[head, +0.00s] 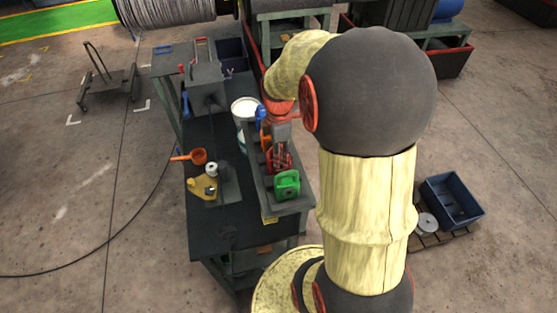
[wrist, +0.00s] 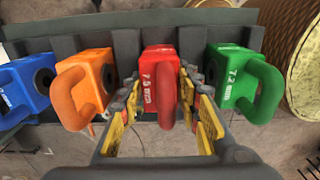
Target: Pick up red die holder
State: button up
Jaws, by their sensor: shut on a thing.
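The red die holder (wrist: 158,75) is in the middle of the wrist view, a block with white marking and a thick looped handle. My gripper (wrist: 167,100) is shut on it, with a yellow-padded finger on each side of the handle. The block is in line with its neighbours, between upright posts of the dark rack (wrist: 126,50). I cannot tell whether it is clear of the rack. In the head view my gripper (head: 280,150) reaches down to the rack, and the fingers and arm partly cover the red holder.
An orange die holder (wrist: 82,88) and a blue one (wrist: 20,88) are to the left in the wrist view, a green one (wrist: 240,84) close to the right. On the dark bench (head: 215,225) are a white bucket (head: 243,108) and a yellow tool (head: 203,187).

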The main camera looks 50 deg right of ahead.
jog(key=c, duration=0.4)
jog(key=shift+r, duration=0.1)
jog(key=shift+w+r, duration=0.1)
